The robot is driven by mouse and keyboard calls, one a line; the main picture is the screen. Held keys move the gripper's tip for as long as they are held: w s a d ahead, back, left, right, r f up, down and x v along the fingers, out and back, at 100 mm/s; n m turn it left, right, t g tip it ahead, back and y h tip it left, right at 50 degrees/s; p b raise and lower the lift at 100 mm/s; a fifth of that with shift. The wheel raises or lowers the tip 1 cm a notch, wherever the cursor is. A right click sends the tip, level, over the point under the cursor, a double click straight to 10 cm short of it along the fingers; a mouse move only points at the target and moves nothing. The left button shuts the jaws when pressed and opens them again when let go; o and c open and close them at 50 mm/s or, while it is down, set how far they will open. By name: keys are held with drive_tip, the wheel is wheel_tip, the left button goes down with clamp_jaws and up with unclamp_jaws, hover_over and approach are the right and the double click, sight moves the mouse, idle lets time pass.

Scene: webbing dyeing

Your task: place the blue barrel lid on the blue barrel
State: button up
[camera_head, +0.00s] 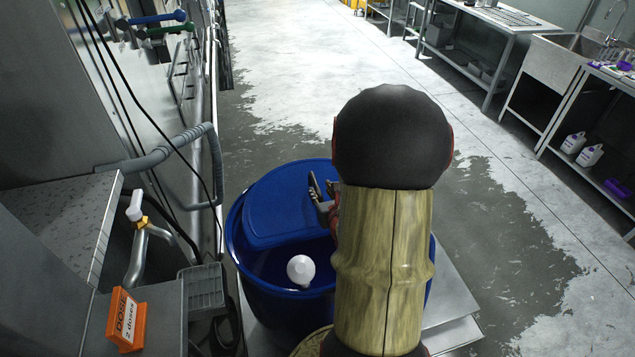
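The blue barrel (255,291) stands below and in front of me, with its near part open. The blue lid (283,207) lies over the far part of the barrel's mouth. Its near edge looks straight, and its right side is hidden behind my arm. A white rounded object (300,270) shows in the near opening. My gripper (322,194) is at the right part of the lid, mostly hidden by my arm. I cannot tell whether its fingers touch or grip the lid.
A metal machine with hoses and a tap (135,206) stands close on the left, with an orange dose sign (126,320). A metal plate (448,304) lies right of the barrel. The floor beyond is partly wet and clear. Steel benches and a sink (575,55) stand at the right.

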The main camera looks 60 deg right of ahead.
drive_tip(key=w+a+r+n+t+y, duration=0.2)
drive_tip(key=w+a+r+n+y, duration=0.3)
drive_tip(key=a, duration=0.4)
drive_tip(key=w+a+r+n+t+y, duration=0.25)
drive_tip(key=w+a+r+n, duration=0.3)
drive_tip(key=a, duration=0.45)
drive_tip(key=s+a+r+n+g+y, duration=0.1)
drive_tip(key=a+r+n+g+y, duration=0.2)
drive_tip(key=a+n+y, duration=0.75)
drive_tip(key=s+a+n+g+h, duration=0.2)
drive_tip(key=s+a+n+g, duration=0.1)
drive_tip(key=s+a+n, duration=0.4)
drive_tip(key=s+a+n+g+h, duration=0.1)
drive_tip(key=s+a+n+g, duration=0.15)
drive_tip(key=a+n, duration=0.45)
drive_tip(key=s+d+r+n+h, duration=0.4)
drive_tip(key=s+r+n+h, duration=0.1)
drive_tip(key=n, duration=0.4)
drive_tip(key=shift+s+r+g+h, duration=0.2)
drive_tip(key=shift+s+g+h, duration=0.1)
drive_tip(key=shift+s+h, duration=0.35)
